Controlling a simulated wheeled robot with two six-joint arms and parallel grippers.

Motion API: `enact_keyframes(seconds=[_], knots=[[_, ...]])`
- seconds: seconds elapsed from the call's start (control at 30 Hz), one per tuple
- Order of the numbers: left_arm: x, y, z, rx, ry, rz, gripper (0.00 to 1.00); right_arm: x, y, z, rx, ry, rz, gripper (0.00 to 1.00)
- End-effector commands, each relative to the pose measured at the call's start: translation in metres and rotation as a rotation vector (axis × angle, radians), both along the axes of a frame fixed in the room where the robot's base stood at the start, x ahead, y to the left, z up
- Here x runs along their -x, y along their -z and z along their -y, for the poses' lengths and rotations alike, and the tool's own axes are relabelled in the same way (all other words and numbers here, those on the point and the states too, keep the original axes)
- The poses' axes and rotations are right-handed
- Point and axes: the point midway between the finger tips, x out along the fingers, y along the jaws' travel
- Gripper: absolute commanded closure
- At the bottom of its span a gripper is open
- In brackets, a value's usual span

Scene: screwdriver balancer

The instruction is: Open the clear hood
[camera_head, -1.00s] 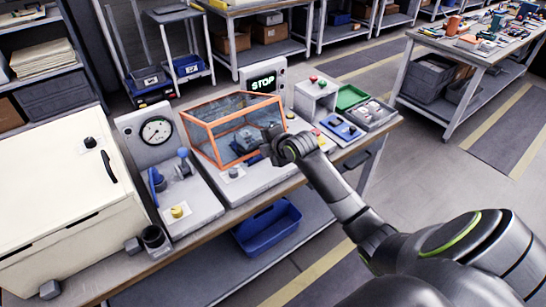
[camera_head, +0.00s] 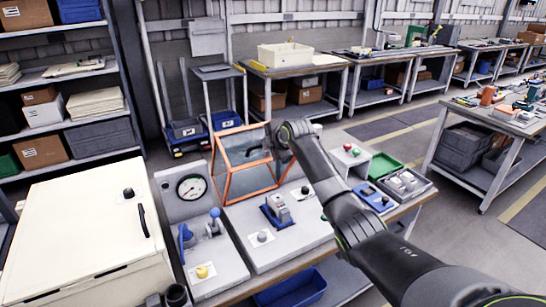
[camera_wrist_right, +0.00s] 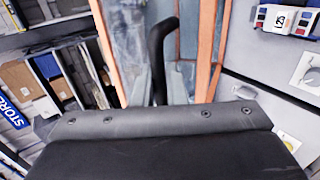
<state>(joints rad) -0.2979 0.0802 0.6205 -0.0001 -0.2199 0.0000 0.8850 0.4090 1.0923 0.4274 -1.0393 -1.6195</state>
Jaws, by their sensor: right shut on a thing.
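The clear hood (camera_head: 243,160) with its orange frame is tilted up at the back of its grey base unit (camera_head: 270,240). The grey-and-blue fixture (camera_head: 278,210) beneath it is exposed. My right gripper (camera_head: 272,143) is at the hood's raised edge, shut on its dark handle; the arm hides most of the grip in the head view. In the right wrist view the black handle (camera_wrist_right: 158,58) rises in front of the orange frame (camera_wrist_right: 205,50). My left gripper is not in view.
A gauge panel with blue levers (camera_head: 192,189) and a cream cabinet (camera_head: 85,235) stand left of the unit. A green tray (camera_head: 384,166) and a grey tray (camera_head: 406,185) lie to the right. A blue bin (camera_head: 292,288) sits below the bench.

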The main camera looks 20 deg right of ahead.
Motion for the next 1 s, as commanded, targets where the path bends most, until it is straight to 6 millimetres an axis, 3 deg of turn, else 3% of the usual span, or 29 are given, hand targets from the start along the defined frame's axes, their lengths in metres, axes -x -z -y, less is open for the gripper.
enact_keyframes(seconds=[0.6,0.63,0.73,1.0], knots=[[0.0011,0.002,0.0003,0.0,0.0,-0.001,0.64,-0.0075,-0.0021,-0.0007,-0.002,0.002,-0.003,1.0],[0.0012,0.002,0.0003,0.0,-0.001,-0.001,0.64,-0.0075,-0.002,-0.0007,-0.003,0.001,-0.003,0.85],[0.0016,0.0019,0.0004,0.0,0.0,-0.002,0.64,-0.0075,-0.0021,-0.0007,-0.001,0.001,-0.003,0.72],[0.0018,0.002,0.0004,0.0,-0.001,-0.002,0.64,-0.0073,-0.0027,-0.0007,-0.001,0.001,-0.002,0.72]])
